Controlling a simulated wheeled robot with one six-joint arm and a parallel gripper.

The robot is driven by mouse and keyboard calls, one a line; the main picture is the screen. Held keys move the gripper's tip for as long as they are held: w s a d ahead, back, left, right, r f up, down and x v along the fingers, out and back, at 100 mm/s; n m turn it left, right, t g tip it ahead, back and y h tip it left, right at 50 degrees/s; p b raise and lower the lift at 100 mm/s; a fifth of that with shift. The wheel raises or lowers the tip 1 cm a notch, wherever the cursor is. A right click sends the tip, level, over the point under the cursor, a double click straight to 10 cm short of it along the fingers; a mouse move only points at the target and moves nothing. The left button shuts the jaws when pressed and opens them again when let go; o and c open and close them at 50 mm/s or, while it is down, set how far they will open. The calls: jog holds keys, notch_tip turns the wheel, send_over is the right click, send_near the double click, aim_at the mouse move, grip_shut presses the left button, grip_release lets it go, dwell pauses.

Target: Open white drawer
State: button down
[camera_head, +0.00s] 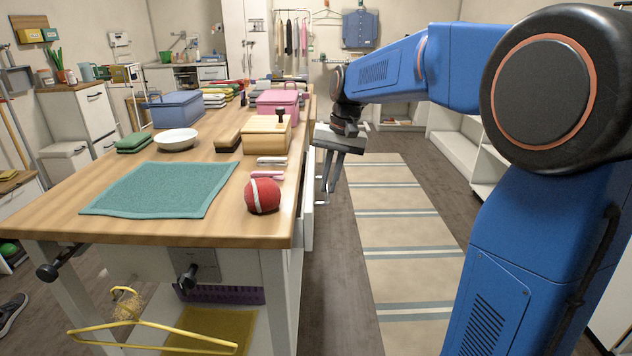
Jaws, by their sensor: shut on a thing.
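The white drawer (308,215) is in the right side of the wooden-topped table, seen nearly edge-on. Its front stands out a little past the tabletop's right edge. My gripper (326,188) points down beside this front, with its fingers shut on the drawer's handle (322,202). The fingers hide part of the handle, and the inside of the drawer cannot be seen.
On the wooden tabletop (60,212) are a red ball (262,196), a teal cloth (160,190), a white bowl (178,138) and several boxes. A striped rug (405,215) lies on clear floor right of the table. White shelves (458,155) stand farther right.

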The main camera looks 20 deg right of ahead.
jog(key=s+d, duration=0.3)
jog(key=d, duration=0.7)
jog(key=s+d, duration=0.4)
jog(key=d, duration=0.7)
jog(key=shift+d, duration=0.25)
jog(key=c, duration=2.1)
grip_release()
jog(key=shift+r, duration=0.1)
jog(key=d+r, duration=0.1)
jog(key=r, duration=0.4)
jog(key=d+r, duration=0.1)
jog(key=r, duration=0.5)
jog(key=s+d+r, duration=0.1)
jog(key=r, duration=0.5)
jog(key=shift+f, duration=0.1)
